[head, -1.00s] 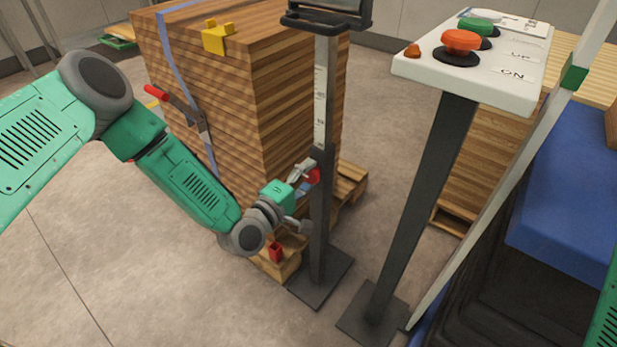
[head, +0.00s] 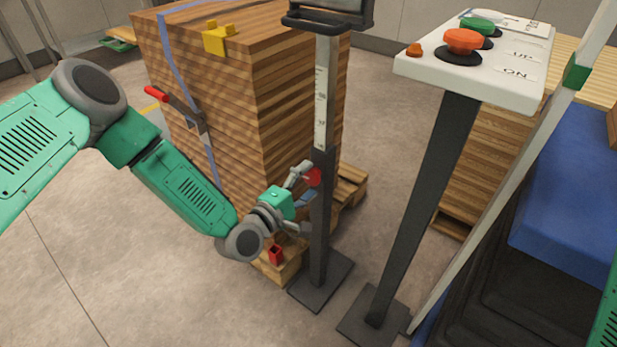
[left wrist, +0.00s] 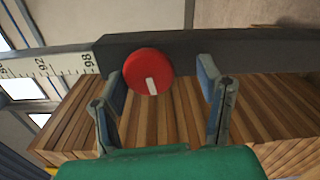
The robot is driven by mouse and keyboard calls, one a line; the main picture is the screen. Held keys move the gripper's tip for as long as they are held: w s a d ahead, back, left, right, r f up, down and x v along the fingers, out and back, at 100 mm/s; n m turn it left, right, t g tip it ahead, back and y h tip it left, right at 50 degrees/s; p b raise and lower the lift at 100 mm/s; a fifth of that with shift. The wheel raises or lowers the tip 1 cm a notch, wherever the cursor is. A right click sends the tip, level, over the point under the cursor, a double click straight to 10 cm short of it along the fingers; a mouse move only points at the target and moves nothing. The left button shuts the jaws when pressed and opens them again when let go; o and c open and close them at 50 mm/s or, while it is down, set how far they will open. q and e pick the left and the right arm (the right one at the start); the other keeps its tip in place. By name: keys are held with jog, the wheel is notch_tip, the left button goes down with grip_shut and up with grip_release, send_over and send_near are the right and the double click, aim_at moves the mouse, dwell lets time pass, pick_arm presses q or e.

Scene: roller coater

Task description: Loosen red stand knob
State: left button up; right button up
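The red stand knob (head: 313,177) sits on the side of the dark stand post (head: 319,225), below the white scale strip. In the left wrist view the knob (left wrist: 148,71) is a round red disc with a white mark, against the dark post (left wrist: 220,48). My left gripper (head: 303,183) is at the post. In the left wrist view its two fingers (left wrist: 160,88) are spread, with the knob ahead between them, nearer the left finger. I cannot tell whether they touch it. My right gripper is not in view.
A strapped wooden stack (head: 215,110) on a pallet stands behind the post. A control panel (head: 480,62) with red and green buttons stands on a leaning post to the right. A blue-topped machine part (head: 570,190) fills the right side. Floor is clear at front left.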

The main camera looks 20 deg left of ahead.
pick_arm(q)
jog(key=shift+w+r, duration=0.15)
jog(key=shift+r, duration=0.1)
jog(key=shift+s+a, duration=0.15)
jog(key=shift+s, duration=0.05)
jog(key=v, duration=1.1)
jog(key=shift+s+a+f, duration=0.15)
jog(key=shift+s+f, duration=0.05)
